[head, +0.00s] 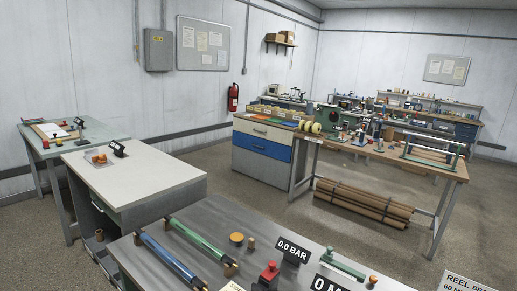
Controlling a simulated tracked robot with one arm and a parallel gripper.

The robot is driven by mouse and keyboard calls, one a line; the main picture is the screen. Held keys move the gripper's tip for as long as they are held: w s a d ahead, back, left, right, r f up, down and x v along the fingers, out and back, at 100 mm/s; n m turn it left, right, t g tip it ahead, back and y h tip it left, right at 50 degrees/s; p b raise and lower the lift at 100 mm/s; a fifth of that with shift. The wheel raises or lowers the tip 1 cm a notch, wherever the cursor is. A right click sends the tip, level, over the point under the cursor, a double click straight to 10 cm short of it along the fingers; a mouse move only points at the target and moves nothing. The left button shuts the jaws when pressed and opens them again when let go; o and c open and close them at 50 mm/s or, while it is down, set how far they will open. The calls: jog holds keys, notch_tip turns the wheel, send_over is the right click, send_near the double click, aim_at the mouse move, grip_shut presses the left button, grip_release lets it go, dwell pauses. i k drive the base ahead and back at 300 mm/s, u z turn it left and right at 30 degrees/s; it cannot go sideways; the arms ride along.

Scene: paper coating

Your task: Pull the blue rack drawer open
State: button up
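The blue drawer (263,146) is the lower front of a grey-and-white rack cabinet in the middle of the room, under a pale drawer (265,129). It looks shut, flush with the cabinet front. A small dark handle seems to show on its face, too small to tell clearly. Coloured items stand on the cabinet top. My gripper is not in view, so its state and its distance from the drawer do not show.
A grey bench (190,222) with rollers and gauge signs fills the near foreground. A white-topped table (150,182) stands at the left. A wooden workbench (390,158) adjoins the cabinet at the right, with brown tubes (360,203) beneath. Bare floor (245,190) lies before the cabinet.

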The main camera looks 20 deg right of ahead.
aim_at(276, 150)
jog(key=z, duration=2.85)
jog(key=i, duration=4.1)
jog(key=u, duration=1.65)
